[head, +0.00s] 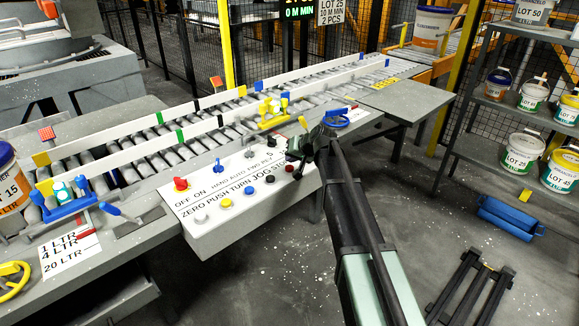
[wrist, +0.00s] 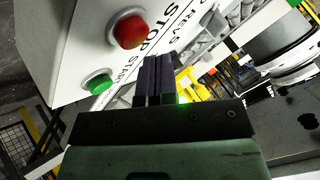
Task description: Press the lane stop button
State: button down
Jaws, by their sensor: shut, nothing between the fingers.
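In the wrist view a red domed button (wrist: 127,31) stands out of a pale panel face beside the printed word STOP. A green button (wrist: 97,84) sits below it, near the word START. My gripper (wrist: 157,68) is shut and empty, its fingertips to the right of and below the red button, apart from it in the picture. The distance in depth is hard to judge. In the head view my gripper (head: 301,149) is at the right end of the control panel (head: 215,242), and the STOP button cannot be made out there.
The panel also carries a red knob (head: 180,183), a blue selector (head: 219,166) and several small coloured buttons. The roller conveyor (head: 160,153) runs behind it. A yellow clamp (head: 271,114) and a blue ring handle (head: 335,119) stand close to my gripper.

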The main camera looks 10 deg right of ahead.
aim_at(291, 167)
jog(key=shift+r+p, duration=2.6)
jog(key=shift+r, duration=0.05)
jog(key=shift+f, duration=0.1)
jog(key=shift+s+f, duration=0.15)
jog(key=shift+s, duration=0.05)
jog(key=s+r+n+g+h+p, duration=0.1)
jog(key=s+g+h+p, duration=0.4)
jog(key=s, duration=3.1)
jog(key=shift+s+a+r+n+g+h+p, duration=0.25)
jog(key=shift+r+g+p, duration=0.25)
jog(key=shift+g+p, duration=0.55)
jog(key=shift+w, duration=0.1)
